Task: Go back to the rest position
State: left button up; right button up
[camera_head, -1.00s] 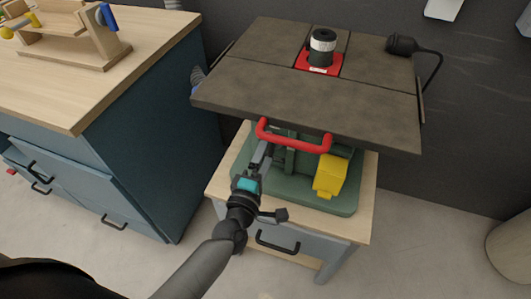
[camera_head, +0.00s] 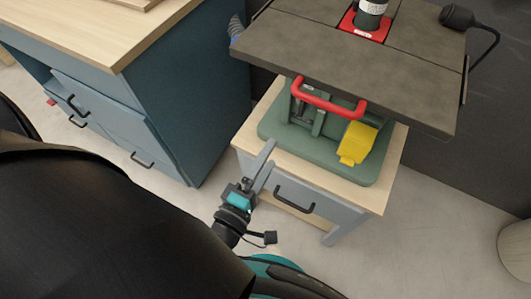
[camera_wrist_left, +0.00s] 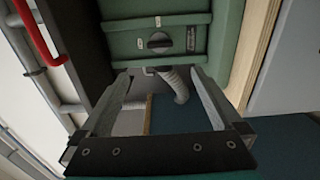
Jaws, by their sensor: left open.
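My left gripper (camera_head: 264,166) is in the head view, in front of the wooden stand (camera_head: 258,135) at its left front corner. Its fingers are apart and nothing is between them. In the left wrist view the two fingers of the left gripper (camera_wrist_left: 168,75) are spread wide and point towards the green machine (camera_wrist_left: 165,38), which has a dark knob. The fingers look apart from the machine. My right gripper is not in view.
A router table (camera_head: 340,65) with a red handle (camera_head: 325,100) and a yellow part (camera_head: 357,143) stands on the stand. A blue cabinet (camera_head: 190,90) with black drawer handles is at the left.

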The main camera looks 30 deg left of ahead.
pick_arm(q)
jog(key=shift+s, duration=0.3)
dwell(0.4)
